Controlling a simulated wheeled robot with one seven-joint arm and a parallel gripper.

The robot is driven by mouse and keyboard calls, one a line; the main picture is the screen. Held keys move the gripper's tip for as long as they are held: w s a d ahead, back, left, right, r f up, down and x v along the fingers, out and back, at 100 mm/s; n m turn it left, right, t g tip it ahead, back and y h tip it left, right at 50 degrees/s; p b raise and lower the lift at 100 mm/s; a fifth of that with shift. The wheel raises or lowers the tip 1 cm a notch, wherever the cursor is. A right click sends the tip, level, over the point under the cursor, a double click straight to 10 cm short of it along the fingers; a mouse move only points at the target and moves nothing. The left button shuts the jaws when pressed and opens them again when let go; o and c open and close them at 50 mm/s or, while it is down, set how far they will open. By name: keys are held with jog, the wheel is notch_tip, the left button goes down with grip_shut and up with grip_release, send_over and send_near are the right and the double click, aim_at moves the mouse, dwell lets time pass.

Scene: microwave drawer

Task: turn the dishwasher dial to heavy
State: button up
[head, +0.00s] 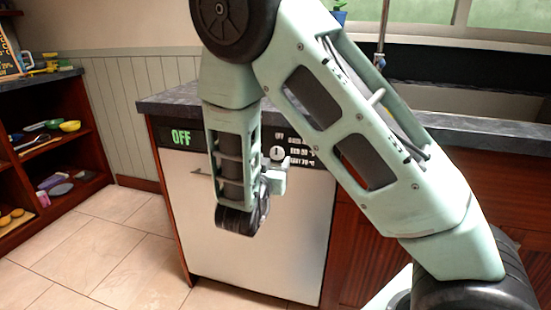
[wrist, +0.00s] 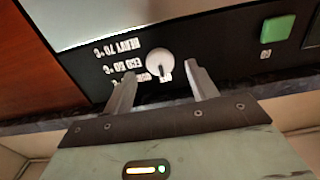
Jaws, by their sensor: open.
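The dishwasher dial (wrist: 160,63) is a round pale knob on the black control panel; it also shows in the head view (head: 278,153). The wrist view is upside down. The label HEAVY 70 °C (wrist: 118,45) is beside the dial, with an ECO label (wrist: 122,65) and another partly hidden one. A dark mark on the dial points towards the panel's top edge. My gripper (wrist: 161,76) is open, its two fingers on either side of the dial in the picture. Contact cannot be told.
A green button (wrist: 277,28) is on the panel. The dark countertop (head: 172,101) is just above. Wooden shelves (head: 50,160) stand at left; the tiled floor between is clear.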

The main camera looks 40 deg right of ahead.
aim_at(277, 154)
jog(key=shift+x, duration=1.8)
jog(key=c, duration=1)
